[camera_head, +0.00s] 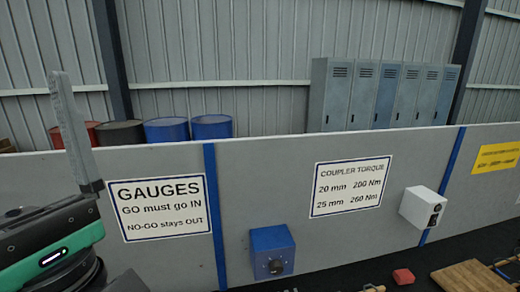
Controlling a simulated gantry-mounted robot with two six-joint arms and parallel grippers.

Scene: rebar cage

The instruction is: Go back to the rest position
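My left gripper (62,85) is at the left edge, with a long grey finger pointing up in front of the grey wall panel. Only one finger shows clearly, so its opening cannot be made out. I see nothing held at its tip. The black and green body of my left arm (55,250) fills the lower left corner. My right gripper is not in view.
A low grey partition (270,160) carries a gauges sign (160,208), a torque sign (350,187) and a white box (422,207). A blue box (272,250) is below. A red block (403,276) and wooden board (472,278) lie at lower right.

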